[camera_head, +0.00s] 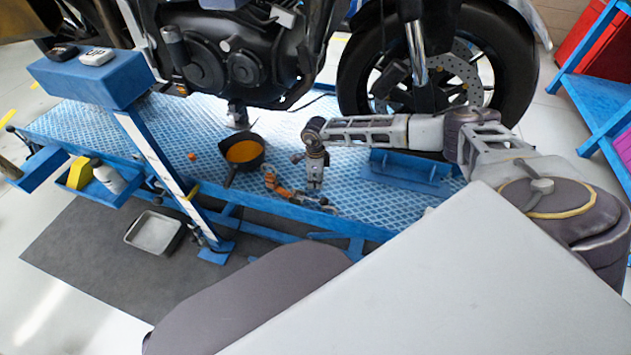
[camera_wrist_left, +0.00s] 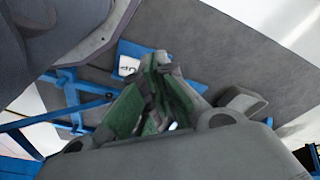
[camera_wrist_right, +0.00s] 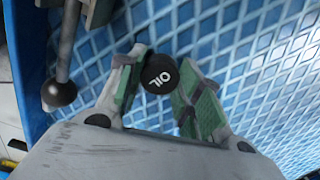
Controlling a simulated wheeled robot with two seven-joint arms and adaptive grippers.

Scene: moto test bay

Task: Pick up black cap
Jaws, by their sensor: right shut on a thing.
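In the right wrist view, the black cap (camera_wrist_right: 158,75) is round and carries the white word OIL. It sits between the fingertips of my right gripper (camera_wrist_right: 156,66), which is shut on it, above the blue diamond-plate deck. In the head view, my right gripper (camera_head: 314,184) points down near the front edge of the deck (camera_head: 350,205); the cap is too small to make out there. My left gripper (camera_wrist_left: 165,70) shows only in the left wrist view. Its fingers meet at the tips with nothing visible between them, above the dark floor mat.
A black pan with orange contents (camera_head: 243,152) stands on the deck left of my right gripper. Orange-and-grey parts (camera_head: 283,191) lie close to it. A dark ball-ended lever (camera_wrist_right: 60,92) is beside the cap. The motorcycle (camera_head: 240,60) stands behind; a blue bracket (camera_head: 408,170) is to the right.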

